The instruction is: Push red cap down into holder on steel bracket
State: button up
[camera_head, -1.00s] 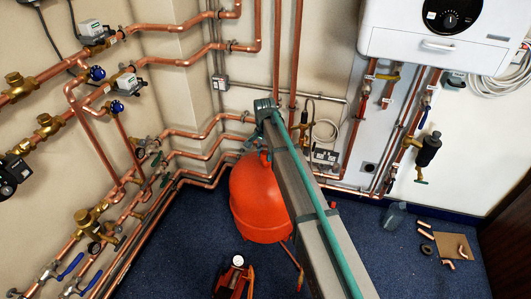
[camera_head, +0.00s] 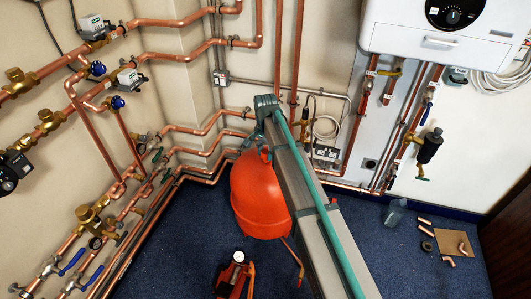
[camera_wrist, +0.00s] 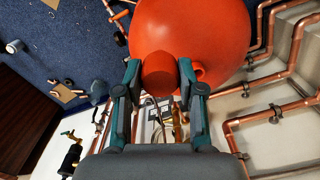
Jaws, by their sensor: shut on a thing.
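My gripper (camera_wrist: 158,78) shows in the wrist view with a finger on each side of the red cap (camera_wrist: 158,74), shut on it.
Copper pipes (camera_head: 200,128) run along the left and back walls close to the vessel. A white boiler (camera_head: 440,25) hangs at the upper right. A red tool (camera_head: 235,280), a grey jug (camera_head: 396,210) and several copper fittings lie on the blue floor.

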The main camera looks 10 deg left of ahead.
aim_at(265, 151)
jog(key=shift+r+p, duration=1.25)
jog(key=shift+r, duration=0.75)
